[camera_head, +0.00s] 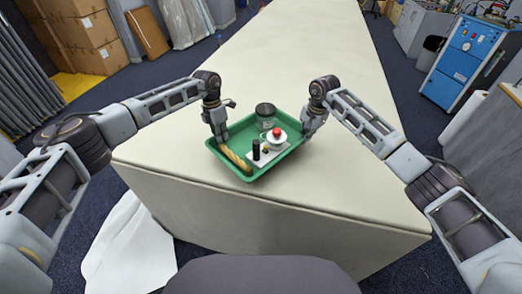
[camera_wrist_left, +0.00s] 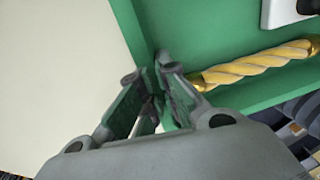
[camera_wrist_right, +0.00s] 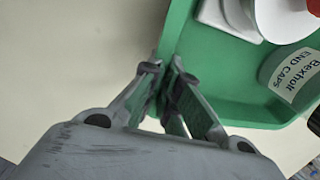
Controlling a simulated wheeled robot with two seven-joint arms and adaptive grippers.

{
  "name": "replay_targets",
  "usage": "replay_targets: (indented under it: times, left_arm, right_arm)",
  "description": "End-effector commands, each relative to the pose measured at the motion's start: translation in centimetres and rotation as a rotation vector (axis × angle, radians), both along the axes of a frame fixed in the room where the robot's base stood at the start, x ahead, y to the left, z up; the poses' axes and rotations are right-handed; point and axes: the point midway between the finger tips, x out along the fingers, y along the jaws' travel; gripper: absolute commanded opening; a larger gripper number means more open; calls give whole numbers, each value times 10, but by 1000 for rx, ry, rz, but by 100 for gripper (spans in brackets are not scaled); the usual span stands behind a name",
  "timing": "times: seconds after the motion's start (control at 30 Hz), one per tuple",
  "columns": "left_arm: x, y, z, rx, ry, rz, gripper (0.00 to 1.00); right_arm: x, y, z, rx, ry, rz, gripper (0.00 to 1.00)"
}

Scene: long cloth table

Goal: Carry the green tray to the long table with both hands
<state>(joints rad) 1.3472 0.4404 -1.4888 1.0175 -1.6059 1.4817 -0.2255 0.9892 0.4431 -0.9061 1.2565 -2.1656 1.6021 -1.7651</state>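The green tray (camera_head: 247,177) is over the near end of the long table (camera_head: 290,60), close to its front edge; I cannot tell whether it touches the cloth. It carries a yellow twisted roll (camera_head: 235,161), a grey-lidded jar (camera_head: 265,112), a black cylinder (camera_head: 256,150) and a white dish with a red top (camera_head: 276,138). My left gripper (camera_head: 220,138) is shut on the left rim, and its fingers pinch the rim in the left wrist view (camera_wrist_left: 152,75). My right gripper (camera_head: 305,137) is shut on the right rim, also in the right wrist view (camera_wrist_right: 165,72).
The pale table top runs clear far beyond the tray. Cardboard boxes (camera_head: 85,35) stand at the far left, and a blue cabinet (camera_head: 468,50) stands at the right. A white cloth or sheet (camera_head: 130,250) lies on the floor at the front left.

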Motion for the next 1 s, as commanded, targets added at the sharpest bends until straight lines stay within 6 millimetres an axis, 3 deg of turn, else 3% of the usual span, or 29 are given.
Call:
replay_targets:
  times: [0.53,1.0]
  left_arm:
    - [0,0,18,-1,-1,0,0]
    - [0,0,19,-1,-1,0,0]
  right_arm:
    - [0,0,18,1,-1,0,0]
    - [0,0,19,1,-1,0,0]
